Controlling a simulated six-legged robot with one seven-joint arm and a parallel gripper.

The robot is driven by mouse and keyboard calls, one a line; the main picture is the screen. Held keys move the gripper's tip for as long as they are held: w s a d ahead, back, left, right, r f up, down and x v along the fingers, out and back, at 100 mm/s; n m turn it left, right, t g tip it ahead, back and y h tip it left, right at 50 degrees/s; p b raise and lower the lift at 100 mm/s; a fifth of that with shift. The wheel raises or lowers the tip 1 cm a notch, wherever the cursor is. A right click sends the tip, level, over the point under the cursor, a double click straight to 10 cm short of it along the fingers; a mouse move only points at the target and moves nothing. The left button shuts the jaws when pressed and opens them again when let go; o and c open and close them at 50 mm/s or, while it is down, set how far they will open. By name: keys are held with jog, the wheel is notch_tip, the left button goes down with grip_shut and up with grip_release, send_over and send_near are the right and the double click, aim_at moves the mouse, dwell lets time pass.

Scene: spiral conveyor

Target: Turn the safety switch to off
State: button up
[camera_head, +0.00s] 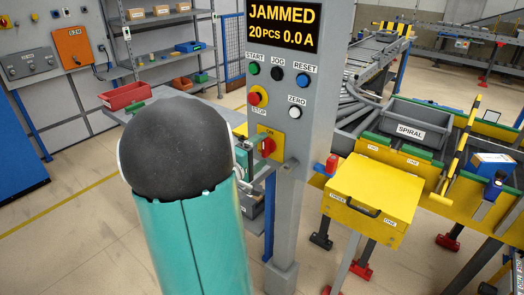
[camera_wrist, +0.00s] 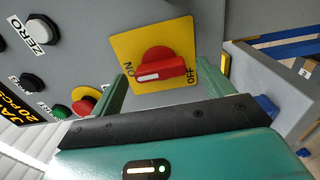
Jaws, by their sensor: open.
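The safety switch is a red rotary knob on a yellow plate, seen in the wrist view (camera_wrist: 165,66) and partly in the head view (camera_head: 268,146). Its white mark lies at the left end of the handle in the wrist view, towards the word ON; OFF is printed on the right. My gripper (camera_wrist: 163,80) is open, with one green finger on each side of the knob. The fingers also show at the switch in the head view (camera_head: 257,156). I cannot tell if they touch the knob or how deep they reach.
The grey control panel (camera_head: 322,120) reads JAMMED, 20 PCS, 0.0 A. A red stop button (camera_head: 255,98) and a white ZERO button (camera_head: 294,113) sit above the switch. A yellow guard box (camera_head: 372,190) stands to the right, near a grey SPIRAL bin (camera_head: 408,117).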

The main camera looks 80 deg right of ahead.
jog(key=shift+s+d, duration=0.3)
jog(key=shift+d, duration=0.3)
jog(key=c, duration=1)
